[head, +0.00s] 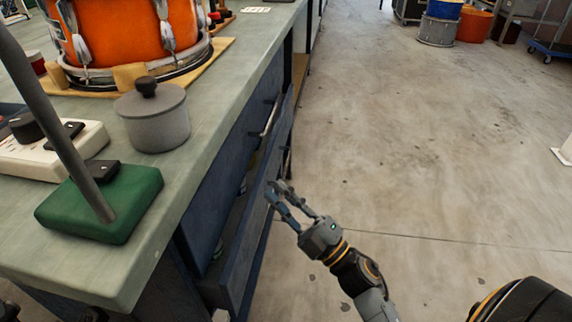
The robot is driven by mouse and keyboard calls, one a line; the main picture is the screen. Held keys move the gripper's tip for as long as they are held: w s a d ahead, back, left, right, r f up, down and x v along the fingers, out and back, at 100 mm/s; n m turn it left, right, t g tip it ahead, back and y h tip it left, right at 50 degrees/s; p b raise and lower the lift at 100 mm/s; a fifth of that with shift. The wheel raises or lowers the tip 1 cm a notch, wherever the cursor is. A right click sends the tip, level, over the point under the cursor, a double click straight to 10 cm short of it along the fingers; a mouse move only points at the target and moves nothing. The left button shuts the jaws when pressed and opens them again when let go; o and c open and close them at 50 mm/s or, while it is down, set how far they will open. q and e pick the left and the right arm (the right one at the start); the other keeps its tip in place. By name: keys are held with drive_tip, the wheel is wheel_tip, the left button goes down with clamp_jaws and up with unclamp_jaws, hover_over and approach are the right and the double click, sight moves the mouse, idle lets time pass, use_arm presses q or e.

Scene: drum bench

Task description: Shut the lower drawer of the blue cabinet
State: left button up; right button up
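The blue cabinet (222,185) stands under the bench top. Its lower drawer (245,245) is pulled out, with a dark gap showing between its front panel and the cabinet body. Part of the drawer's inside shows, with small items too dim to make out. My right gripper (274,189) is at the outer side of the drawer front, near its top edge and handle. Its two fingers look apart, with nothing seen between them. Whether the fingertips touch the drawer front I cannot tell. My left gripper is out of view.
An upper drawer handle (270,117) juts out above. The bench top (215,125) holds a grey lidded pot (157,122), an orange drum (128,32) and a green block (102,207) with a dark pole. The concrete floor (420,150) to the right is clear.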

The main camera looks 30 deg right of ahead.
sight(286, 165)
drive_tip(key=w+d+f+g+h, duration=0.25)
drive_tip(key=d+f+h, duration=0.45)
drive_tip(key=d+f, duration=0.35)
drive_tip(key=shift+t, duration=0.35)
drive_tip(key=w, duration=0.4)
drive_tip(key=w+r, duration=0.1)
drive_tip(key=w, duration=0.4)
drive_tip(key=w+a+r, duration=0.1)
drive_tip(key=w, duration=0.3)
drive_tip(key=shift+w+a+r, duration=0.1)
drive_tip(key=shift+w+r, duration=0.05)
drive_tip(key=shift+w, duration=0.2)
drive_tip(key=shift+c, duration=0.4)
clamp_jaws()
